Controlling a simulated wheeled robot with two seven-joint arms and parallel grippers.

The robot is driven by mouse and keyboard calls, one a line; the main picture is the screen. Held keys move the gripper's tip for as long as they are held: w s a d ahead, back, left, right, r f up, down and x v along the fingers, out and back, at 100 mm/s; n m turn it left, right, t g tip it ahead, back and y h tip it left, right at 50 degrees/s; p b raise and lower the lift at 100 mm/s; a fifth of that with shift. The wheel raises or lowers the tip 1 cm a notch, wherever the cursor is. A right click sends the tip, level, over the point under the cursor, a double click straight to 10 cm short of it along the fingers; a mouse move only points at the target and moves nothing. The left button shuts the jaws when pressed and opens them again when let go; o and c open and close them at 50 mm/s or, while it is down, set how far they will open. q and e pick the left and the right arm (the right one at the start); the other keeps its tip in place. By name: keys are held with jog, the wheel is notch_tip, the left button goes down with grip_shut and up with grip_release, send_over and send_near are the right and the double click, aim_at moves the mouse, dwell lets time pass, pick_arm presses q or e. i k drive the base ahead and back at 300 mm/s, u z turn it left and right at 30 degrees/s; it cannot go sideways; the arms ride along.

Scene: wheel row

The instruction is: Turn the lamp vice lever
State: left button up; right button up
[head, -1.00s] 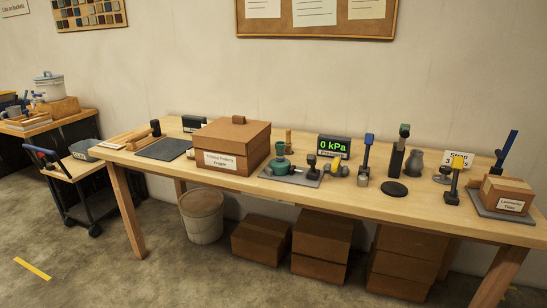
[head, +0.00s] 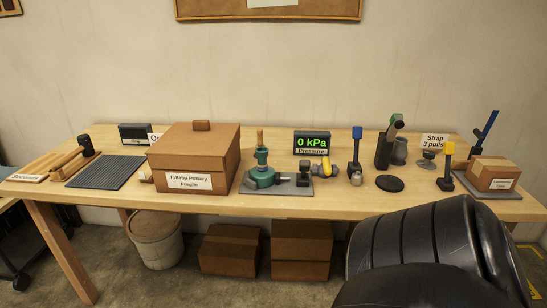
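I cannot tell for sure which item is the lamp vice lever, as no readable label names it. Several upright levers stand on the table: one with a blue head (head: 356,150), one with a green head on a dark post (head: 386,146), a short one with a yellow head (head: 446,172), and a long tilted blue one (head: 485,130) at the right. A green vice-like device (head: 262,176) with a wooden-tipped top and a dark block sits on a grey plate, left of these levers. Neither gripper is in view.
The wooden table (head: 330,202) also carries a brown lidded box (head: 192,148), a 0 kPa display (head: 311,143), a black disc (head: 390,183), a carton (head: 493,173) and a hammer (head: 84,146). A bucket (head: 156,240) and cartons stand underneath. My own dark ribbed body part covers the lower right.

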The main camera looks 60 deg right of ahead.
aim_at(304, 164)
jog(key=z, duration=0.7)
jog(key=i, duration=1)
jog(key=z, duration=0.95)
